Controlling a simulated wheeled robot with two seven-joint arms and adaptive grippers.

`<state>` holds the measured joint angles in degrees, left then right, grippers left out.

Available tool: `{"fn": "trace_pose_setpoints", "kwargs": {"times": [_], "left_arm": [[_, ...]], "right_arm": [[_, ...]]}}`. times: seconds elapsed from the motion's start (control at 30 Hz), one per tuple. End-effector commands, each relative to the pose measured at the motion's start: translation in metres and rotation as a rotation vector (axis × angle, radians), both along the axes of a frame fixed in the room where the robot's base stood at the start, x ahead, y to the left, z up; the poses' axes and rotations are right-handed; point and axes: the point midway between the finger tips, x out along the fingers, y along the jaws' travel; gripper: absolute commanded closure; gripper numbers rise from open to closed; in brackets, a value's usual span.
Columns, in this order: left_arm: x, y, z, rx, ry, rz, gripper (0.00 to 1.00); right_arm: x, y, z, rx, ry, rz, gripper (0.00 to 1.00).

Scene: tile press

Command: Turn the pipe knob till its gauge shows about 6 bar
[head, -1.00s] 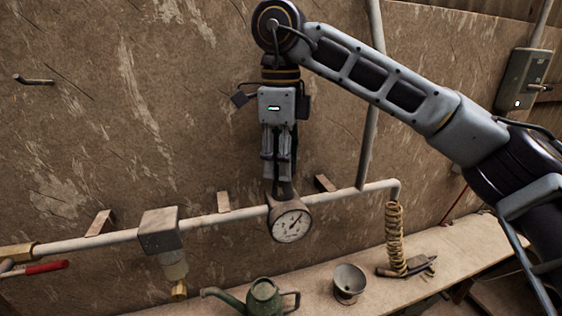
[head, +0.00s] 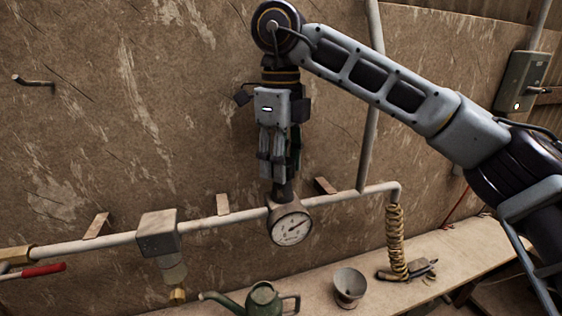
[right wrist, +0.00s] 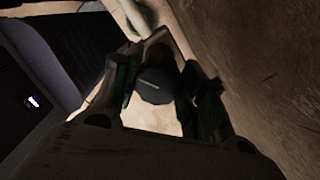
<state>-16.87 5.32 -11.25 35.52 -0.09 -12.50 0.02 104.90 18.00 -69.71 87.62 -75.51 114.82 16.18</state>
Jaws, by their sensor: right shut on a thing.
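The round gauge (head: 291,229) with a pale dial hangs on the grey pipe; its dark needle points to the right and slightly up, but the numbers are too small to read. The dark pipe knob (right wrist: 153,86) carries a pale line mark and sits between the fingers in the right wrist view. In the head view only a dark part of the knob and its stem (head: 282,191) shows above the gauge. My right gripper (head: 278,181) points down from above and is shut on the knob. My left gripper is not in view.
The pipe (head: 205,224) runs along the wall, with a filter block (head: 157,233) and a red-handled valve (head: 43,269) to the left. A green watering can (head: 262,299), a metal cup (head: 349,287) and a coiled hose (head: 395,240) are at the bench (head: 450,250).

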Motion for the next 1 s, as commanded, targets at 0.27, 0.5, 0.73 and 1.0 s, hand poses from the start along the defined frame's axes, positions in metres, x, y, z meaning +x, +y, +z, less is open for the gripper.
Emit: {"fn": "trace_pose_setpoints", "kwargs": {"times": [0.27,0.5,0.73,1.0], "left_arm": [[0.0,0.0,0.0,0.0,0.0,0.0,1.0],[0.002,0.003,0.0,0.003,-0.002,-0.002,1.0],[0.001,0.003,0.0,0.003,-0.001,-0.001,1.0],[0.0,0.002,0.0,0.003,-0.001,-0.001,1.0]], "right_arm": [[0.0,0.0,0.001,0.001,-0.001,0.0,0.37],[0.0,0.0,0.0,0.0,0.0,0.001,0.37],[0.0,0.0,0.004,0.0,0.0,0.001,0.37],[0.0,0.0,0.022,0.0,-0.002,0.0,0.37]]}}
